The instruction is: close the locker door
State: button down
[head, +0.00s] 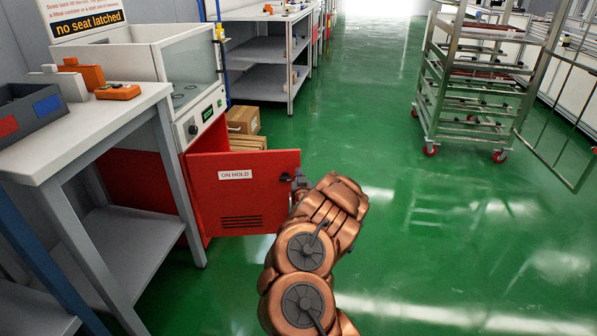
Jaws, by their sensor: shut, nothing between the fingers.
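The red locker door (219,207), with an "ON HOLD" label and vent slots, stands open, swung out from the red locker (138,179) under the bench machine. Its outer face is towards me and its free edge points right. A dark latch or handle (286,178) sits near that edge. My gripper (299,180) is at the door's free edge, beside the handle. The copper arm partly hides it, and I cannot tell whether it touches the door. The gripper is shut with nothing held. The inside of the locker is mostly hidden by the door.
A grey workbench (100,130) stands at the left, with its leg close to the locker. Cardboard boxes (243,121) are behind the door. A metal rack trolley (470,90) on red casters stands at the upper right. The green floor (460,240) to the right is clear.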

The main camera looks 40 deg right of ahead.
aim_at(297, 164)
jog(key=shift+b+x, duration=0.75)
jog(key=shift+x, duration=1)
jog(key=shift+w+d+f, duration=0.1)
jog(key=shift+w+d, duration=0.05)
jog(key=shift+w, duration=0.05)
jog(key=shift+w, duration=0.1)
